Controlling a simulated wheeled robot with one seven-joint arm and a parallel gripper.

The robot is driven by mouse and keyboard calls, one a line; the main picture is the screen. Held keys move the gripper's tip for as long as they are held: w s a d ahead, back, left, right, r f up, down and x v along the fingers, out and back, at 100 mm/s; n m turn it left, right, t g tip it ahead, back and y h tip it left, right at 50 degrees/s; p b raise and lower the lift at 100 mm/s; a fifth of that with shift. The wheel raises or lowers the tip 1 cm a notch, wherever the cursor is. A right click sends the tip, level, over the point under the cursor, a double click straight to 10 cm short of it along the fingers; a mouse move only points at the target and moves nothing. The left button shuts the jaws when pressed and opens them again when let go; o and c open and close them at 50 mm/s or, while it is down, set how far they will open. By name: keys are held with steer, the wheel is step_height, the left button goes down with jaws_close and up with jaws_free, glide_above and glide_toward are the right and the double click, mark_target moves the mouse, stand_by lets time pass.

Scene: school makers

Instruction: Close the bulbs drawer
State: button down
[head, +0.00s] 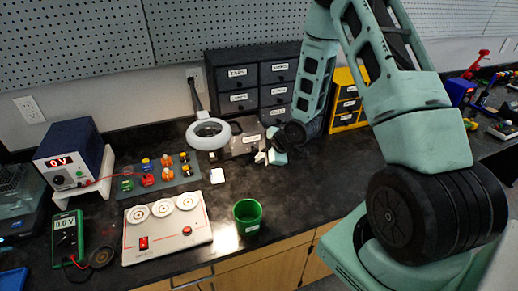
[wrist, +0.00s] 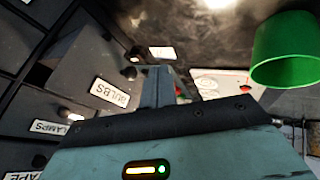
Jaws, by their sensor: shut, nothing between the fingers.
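The dark grey bulbs drawer (head: 243,143) sticks out at the bottom of a small drawer cabinet (head: 232,98) on the black bench. In the wrist view, tilted, the drawer's front (wrist: 100,66) bears a white BULBS label (wrist: 110,92) with a knob near it. My gripper (head: 271,156) is low over the bench, just right of and in front of the open drawer. In the wrist view its fingers (wrist: 158,85) are together, empty, beside the drawer front. I cannot tell whether they touch it. My arm hides part of the cabinet's right side.
A magnifier lamp (head: 209,133) stands just left of the drawer. A green cup (head: 248,216) is near the bench's front edge, and a white panel with three discs (head: 167,226) lies left of it. A yellow drawer unit (head: 346,103) stands behind my arm.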

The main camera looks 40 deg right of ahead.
steer(key=shift+w+d+r+p, duration=0.1)
steer(key=shift+w+d+p, duration=0.15)
steer(key=shift+w, duration=0.4)
steer(key=shift+w+d+r+p, duration=0.1)
steer(key=shift+w+d+p, duration=0.1)
steer(key=shift+w, duration=0.4)
